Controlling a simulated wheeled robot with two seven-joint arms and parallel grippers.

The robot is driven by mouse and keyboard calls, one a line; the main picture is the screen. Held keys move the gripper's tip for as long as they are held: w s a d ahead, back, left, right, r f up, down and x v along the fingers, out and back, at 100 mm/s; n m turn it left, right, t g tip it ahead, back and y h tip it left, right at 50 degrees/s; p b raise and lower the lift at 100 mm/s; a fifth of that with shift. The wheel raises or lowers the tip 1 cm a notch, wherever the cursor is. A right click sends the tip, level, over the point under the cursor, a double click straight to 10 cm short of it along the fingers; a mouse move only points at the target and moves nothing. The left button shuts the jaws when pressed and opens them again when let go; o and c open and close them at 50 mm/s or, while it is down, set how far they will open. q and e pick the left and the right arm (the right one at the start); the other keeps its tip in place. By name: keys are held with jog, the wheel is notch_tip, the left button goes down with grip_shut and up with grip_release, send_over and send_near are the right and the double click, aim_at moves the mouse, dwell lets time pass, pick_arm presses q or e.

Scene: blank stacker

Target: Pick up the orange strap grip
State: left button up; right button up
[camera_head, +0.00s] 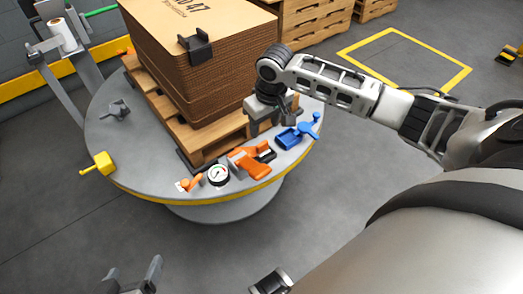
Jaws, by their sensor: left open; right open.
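The orange strap grip (248,164) lies near the front edge of the round grey turntable (135,160), with a dark part at its right end. My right gripper (272,112) is above and a little to the right of it in the picture, beside the pallet's right corner. It is open and apart from the grip; its fingertips are hard to make out. My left gripper (132,278) is open and empty at the bottom left, well away from the turntable.
A blue tool (297,135) lies right of the orange grip. A round gauge (218,175) and a small orange item (189,183) lie left of it. A stack of brown cardboard (190,75) on a wooden pallet (195,135) stands close behind. A yellow item (100,164) sits at the left edge.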

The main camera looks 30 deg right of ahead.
aim_at(263, 143)
jog(key=f, duration=0.3)
jog(key=shift+w+f+b, duration=0.25)
jog(key=shift+f+b, duration=0.05)
jog(key=shift+b, duration=0.1)
jog(key=shift+w+f, duration=0.15)
jog(key=shift+f, duration=0.5)
jog(key=f+b, duration=0.2)
jog(key=f, duration=0.1)
jog(key=f+b, duration=0.1)
jog(key=shift+w+d+f, duration=0.1)
jog(key=shift+w+f, duration=0.2)
jog(key=shift+f, duration=0.15)
pick_arm(q)
jog(key=shift+w+d+f+t+h, duration=0.1)
jog(key=shift+w+d+t+h, duration=0.3)
jog(key=shift+d+t, duration=0.25)
pick_arm(e)
jog(key=c, duration=0.8)
